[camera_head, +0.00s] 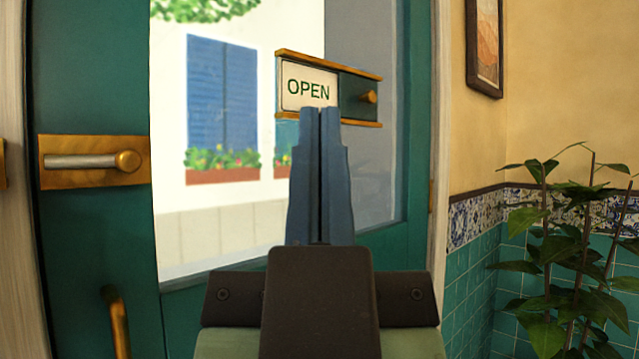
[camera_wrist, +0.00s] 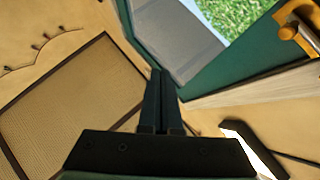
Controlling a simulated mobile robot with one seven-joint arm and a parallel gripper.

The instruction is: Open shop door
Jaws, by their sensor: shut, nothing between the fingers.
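The shop door (camera_head: 90,230) is green with a large glass pane, and it looks shut in its frame. A curved brass pull (camera_head: 117,320) is lower down. A sliding sign (camera_head: 309,88) reading OPEN has a brass knob (camera_head: 369,97) at its right. My gripper (camera_head: 320,112) is shut and empty, pointing up in front of the glass, just below the sign, right of the lever handle. In the wrist view my gripper (camera_wrist: 160,72) is shut near the door's green edge, with brass hardware (camera_wrist: 290,30) at upper right.
A potted plant (camera_head: 570,250) stands at the right by the tiled wall (camera_head: 478,270). A framed picture (camera_head: 485,45) hangs above. Through the glass are blue shutters (camera_head: 221,95) and a flower box (camera_head: 222,170). The wrist view shows a woven mat or panel (camera_wrist: 75,105) at left.

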